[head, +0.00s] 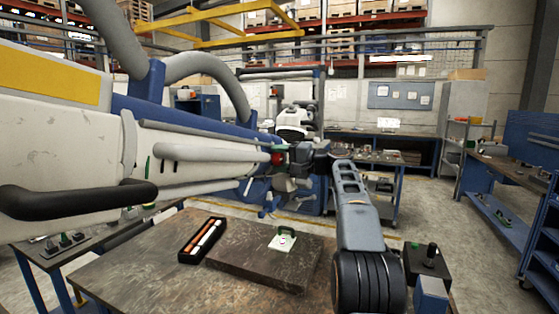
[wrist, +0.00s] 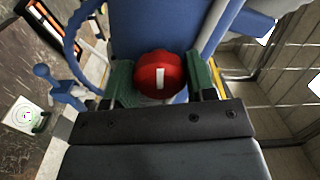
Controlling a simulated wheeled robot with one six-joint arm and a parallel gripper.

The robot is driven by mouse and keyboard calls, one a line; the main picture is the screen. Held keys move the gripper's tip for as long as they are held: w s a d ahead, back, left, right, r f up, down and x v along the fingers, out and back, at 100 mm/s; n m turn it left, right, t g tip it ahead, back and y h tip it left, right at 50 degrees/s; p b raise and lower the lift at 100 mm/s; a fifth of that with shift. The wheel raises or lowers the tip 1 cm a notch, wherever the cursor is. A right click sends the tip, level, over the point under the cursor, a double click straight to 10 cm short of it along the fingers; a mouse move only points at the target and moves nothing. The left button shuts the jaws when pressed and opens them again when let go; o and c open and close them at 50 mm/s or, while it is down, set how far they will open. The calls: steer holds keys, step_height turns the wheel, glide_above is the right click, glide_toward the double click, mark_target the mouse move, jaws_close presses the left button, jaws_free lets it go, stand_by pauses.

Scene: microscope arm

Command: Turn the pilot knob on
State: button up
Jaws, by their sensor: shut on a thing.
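The pilot knob (wrist: 158,76) is a round red knob with a white bar mark, on the blue machine body. In the wrist view the white bar stands upright in the picture. My gripper (wrist: 161,84) has its two green-padded fingers on the left and right sides of the knob, shut on it. In the head view the red knob (head: 277,158) shows small at the end of the large white and blue machine arm (head: 190,130), with my gripper (head: 285,158) at it. Finger contact is partly hidden there.
Below is a dark worktable (head: 130,275) with a raised slab (head: 265,262), a black tray of orange and white rods (head: 202,240) and a small white plate with a green handle (head: 283,240). A blue lever (wrist: 58,85) lies left of my gripper in the wrist view.

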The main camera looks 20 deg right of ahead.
steer(key=o, duration=0.9)
steer(key=b+v, duration=0.2)
steer(key=v, duration=1.2)
steer(key=shift+a, duration=0.1)
